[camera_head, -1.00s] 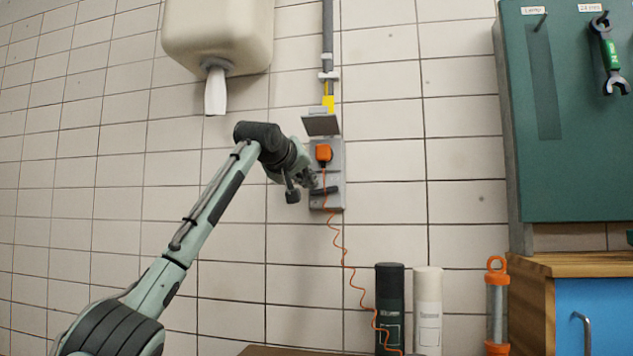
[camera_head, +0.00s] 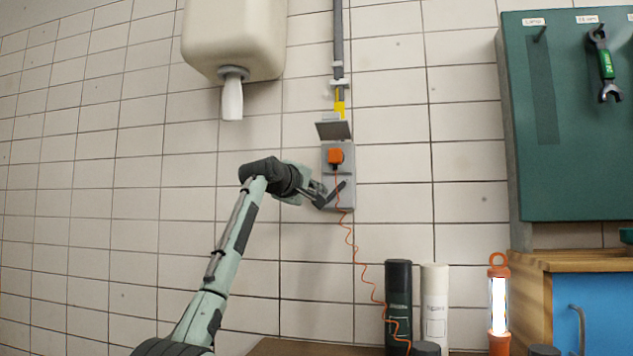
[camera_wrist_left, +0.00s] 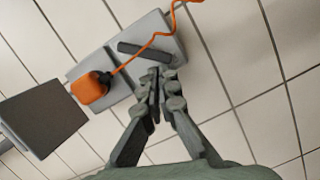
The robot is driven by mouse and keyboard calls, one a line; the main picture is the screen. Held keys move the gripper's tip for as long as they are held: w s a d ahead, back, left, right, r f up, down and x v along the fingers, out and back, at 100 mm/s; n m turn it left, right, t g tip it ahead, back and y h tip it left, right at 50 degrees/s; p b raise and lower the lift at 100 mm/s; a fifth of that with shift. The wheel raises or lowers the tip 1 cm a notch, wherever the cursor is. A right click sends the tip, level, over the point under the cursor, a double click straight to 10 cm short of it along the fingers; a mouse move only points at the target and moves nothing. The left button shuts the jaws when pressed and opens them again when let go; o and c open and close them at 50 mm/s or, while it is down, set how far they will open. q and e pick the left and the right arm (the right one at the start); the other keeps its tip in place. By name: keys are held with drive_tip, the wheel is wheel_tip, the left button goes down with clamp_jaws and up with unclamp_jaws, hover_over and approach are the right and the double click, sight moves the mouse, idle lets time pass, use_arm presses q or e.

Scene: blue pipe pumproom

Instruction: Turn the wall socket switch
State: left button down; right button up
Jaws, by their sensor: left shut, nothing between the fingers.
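The grey wall socket box (camera_head: 347,200) is mounted on the tiled wall, with its lid (camera_head: 333,130) raised. An orange plug (camera_head: 335,157) sits in its upper part. The dark switch lever (camera_head: 337,189) below the plug is tilted, its right end up. My left gripper (camera_head: 323,198) is shut and empty, at the lower left of the lever. In the left wrist view, the fingertips (camera_wrist_left: 161,79) are close to the switch lever (camera_wrist_left: 143,50); I cannot tell whether they touch. My right gripper is not in view.
An orange cord (camera_head: 352,245) hangs from the plug. Below stand a black cylinder (camera_head: 398,300), a white cylinder (camera_head: 434,300) and a glowing orange lamp (camera_head: 498,308). A dispenser (camera_head: 235,40) is at upper left, a green tool board (camera_head: 570,150) at right.

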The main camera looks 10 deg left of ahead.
use_arm(q)
drive_tip(key=shift+w+d+f+n, duration=0.1)
drive_tip(key=shift+d+f+n, duration=0.1)
drive_tip(key=shift+n, duration=0.3)
drive_tip(key=shift+r, duration=0.1)
drive_tip(key=v, duration=0.7)
drive_tip(key=shift+s, duration=0.25)
drive_tip(key=shift+a, duration=0.15)
